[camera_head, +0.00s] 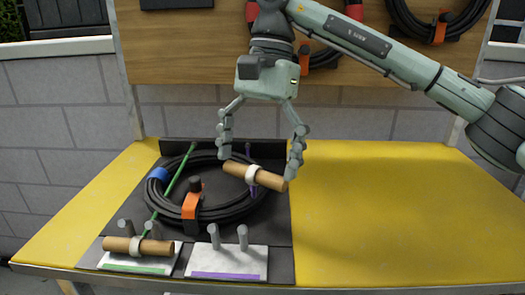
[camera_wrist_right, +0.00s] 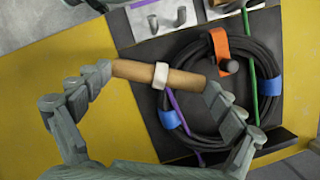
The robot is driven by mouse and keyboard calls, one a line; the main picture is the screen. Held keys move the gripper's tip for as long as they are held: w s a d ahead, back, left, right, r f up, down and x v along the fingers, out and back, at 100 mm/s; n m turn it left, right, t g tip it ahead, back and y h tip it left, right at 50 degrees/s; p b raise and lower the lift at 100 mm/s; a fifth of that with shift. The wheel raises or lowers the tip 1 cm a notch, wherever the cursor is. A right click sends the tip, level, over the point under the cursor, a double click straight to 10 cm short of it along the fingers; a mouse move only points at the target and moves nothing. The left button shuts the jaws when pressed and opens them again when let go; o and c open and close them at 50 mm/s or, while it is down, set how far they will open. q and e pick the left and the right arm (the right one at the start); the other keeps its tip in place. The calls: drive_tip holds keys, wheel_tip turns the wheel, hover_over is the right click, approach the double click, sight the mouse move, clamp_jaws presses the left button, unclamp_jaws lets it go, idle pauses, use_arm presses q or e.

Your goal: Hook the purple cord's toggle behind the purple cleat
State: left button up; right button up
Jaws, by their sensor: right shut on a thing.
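My right gripper (camera_head: 258,163) is shut on the two ends of a wooden toggle (camera_head: 239,172) with a white band round its middle. The toggle is held raised over the right part of the coiled black cable. The purple cord (camera_head: 252,183) hangs from the band; it also shows in the wrist view (camera_wrist_right: 180,110). The purple cleat (camera_head: 228,262), a white plate with a purple stripe and two upright grey pegs, stands at the mat's front edge, nearer the camera than the toggle. In the wrist view its pegs (camera_wrist_right: 181,16) are at the top, apart from the toggle. My left gripper is not in view.
The coiled cable (camera_head: 234,210) with an orange strap (camera_head: 192,204) lies on a dark mat. The green cord (camera_head: 172,179) crosses it to another toggle (camera_head: 137,246) at the green cleat (camera_head: 137,266). The yellow table (camera_head: 380,220) is clear at right.

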sight(238, 182)
drive_tip(key=shift+s+a+n+g+h, duration=0.1)
drive_tip(key=shift+s+a+n+h, duration=0.2)
drive_tip(key=shift+s+n, duration=0.7)
drive_tip(key=shift+s+a+n+g+h, duration=0.15)
drive_tip(key=shift+s+a+n, duration=0.25)
drive_tip(key=shift+s+n, duration=0.6)
drive_tip(key=shift+s+a+n+g+h, duration=0.1)
drive_tip(key=shift+s+a+n+h, duration=0.2)
drive_tip(key=shift+s+n, duration=0.65)
drive_tip(key=shift+s, duration=0.1)
drive_tip(key=s+a, duration=0.1)
drive_tip(key=s, duration=0.2)
drive_tip(key=shift+s+a+b, duration=0.15)
drive_tip(key=shift+a+b, duration=0.25)
wheel_tip(238, 182, down, 6)
drive_tip(key=b, duration=0.5)
drive_tip(key=shift+f, duration=0.35)
